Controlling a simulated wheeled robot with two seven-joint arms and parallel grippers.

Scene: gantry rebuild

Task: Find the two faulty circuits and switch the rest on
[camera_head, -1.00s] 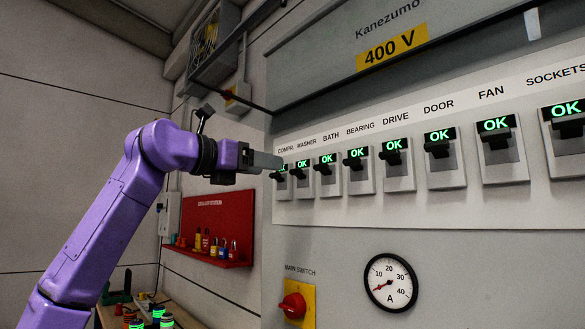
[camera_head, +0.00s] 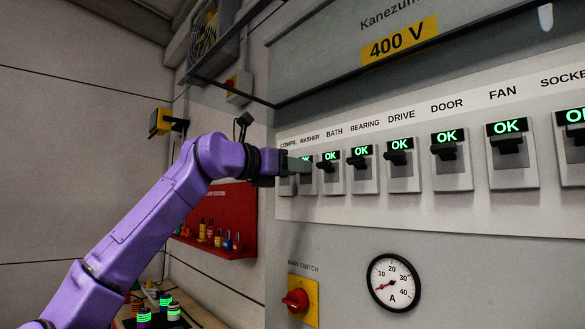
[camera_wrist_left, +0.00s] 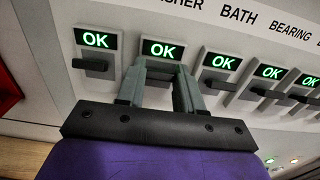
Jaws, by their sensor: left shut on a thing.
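A row of breakers with dark levers and lit green OK displays runs along the panel, among them BATH (camera_head: 331,170), BEARING (camera_head: 359,164), DRIVE (camera_head: 399,158), DOOR (camera_head: 449,155), FAN (camera_head: 507,145) and SOCKETS (camera_head: 575,135). My left gripper (camera_head: 296,166) is at the WASHER breaker (camera_head: 306,158) and hides most of COMPR. In the left wrist view the left gripper (camera_wrist_left: 160,88) is shut on the WASHER lever (camera_wrist_left: 161,72), under its OK display. The COMPR breaker (camera_wrist_left: 94,64) shows OK beside it. My right gripper is not in view.
Below the row are a red MAIN SWITCH knob (camera_head: 295,300) on a yellow plate and an ammeter (camera_head: 393,283) with its needle low on the scale. A red board with padlocks (camera_head: 222,238) hangs at left. Green-lit cylinders (camera_head: 165,302) stand on a bench below.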

